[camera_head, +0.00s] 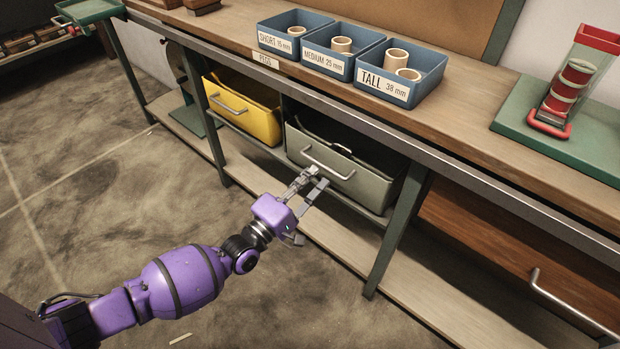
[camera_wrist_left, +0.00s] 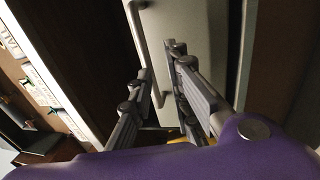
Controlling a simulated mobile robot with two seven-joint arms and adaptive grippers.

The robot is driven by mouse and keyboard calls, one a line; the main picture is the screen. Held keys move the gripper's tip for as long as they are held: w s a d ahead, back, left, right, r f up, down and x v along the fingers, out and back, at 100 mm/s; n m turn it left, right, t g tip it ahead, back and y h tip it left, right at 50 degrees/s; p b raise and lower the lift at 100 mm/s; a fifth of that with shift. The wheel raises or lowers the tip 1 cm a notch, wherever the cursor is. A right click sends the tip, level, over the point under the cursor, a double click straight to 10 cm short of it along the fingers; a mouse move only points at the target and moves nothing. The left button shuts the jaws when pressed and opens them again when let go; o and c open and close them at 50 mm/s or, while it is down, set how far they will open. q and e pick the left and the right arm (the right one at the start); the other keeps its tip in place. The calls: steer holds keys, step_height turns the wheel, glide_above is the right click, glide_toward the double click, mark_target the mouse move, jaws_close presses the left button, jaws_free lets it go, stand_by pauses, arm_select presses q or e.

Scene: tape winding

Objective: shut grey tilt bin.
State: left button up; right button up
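The grey tilt bin (camera_head: 370,187) hangs under the workbench, tilted out, with its dark open top showing. Its front carries a bar handle (camera_head: 328,164). My right gripper is not in view.
A yellow tilt bin (camera_head: 245,108) sits left of the grey one, also tilted out. A green bench leg (camera_head: 398,235) stands to the right, then a wooden drawer (camera_head: 500,245). Blue peg trays (camera_head: 428,92) stand on the benchtop. The floor in front is clear.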

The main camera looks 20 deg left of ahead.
arm_select(q)
steer(key=v, duration=1.2)
